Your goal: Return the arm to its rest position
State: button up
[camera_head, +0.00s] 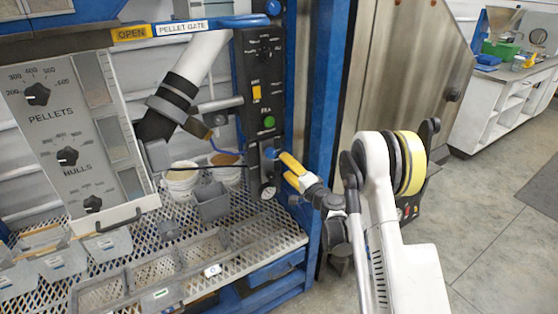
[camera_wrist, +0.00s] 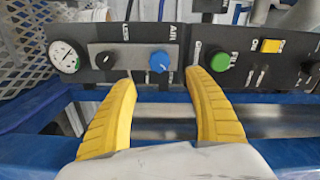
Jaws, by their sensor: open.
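The blue knob (camera_wrist: 162,56) labelled AIR lies beyond the gap between the fingertips.
A black knob (camera_wrist: 106,60) and a round gauge (camera_wrist: 66,57) sit left of the blue knob. A mesh shelf (camera_head: 215,255) with grey bins lies below left. The blue post (camera_head: 326,100) stands close to my wrist. Open floor (camera_head: 500,220) is at the right.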

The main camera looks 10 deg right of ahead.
jog(key=shift+s+d, duration=0.25)
jog(key=shift+s, duration=0.45)
jog(key=shift+r, duration=0.1)
jog(key=s+a+r+n+g, duration=0.4)
jog(key=s+a+r+n, duration=0.3)
jog(key=r, duration=0.6)
jog(key=s+a+r+n+g+h, duration=0.1)
jog(key=s+a+r+n+g, duration=0.15)
jog(key=s, duration=1.25)
jog(key=s+d+f+n+g+h, duration=0.1)
jog(key=s+d+g+h, duration=0.1)
jog(key=s, duration=0.8)
jog(key=s+d+f+n+g+h, duration=0.1)
jog(key=s+d+f+h, duration=0.1)
jog(key=s, duration=0.9)
jog(key=shift+d+f+g+h, duration=0.25)
jog(key=shift+d+g+h, duration=0.1)
jog(key=shift+d, duration=0.35)
jog(key=shift+n, duration=0.25)
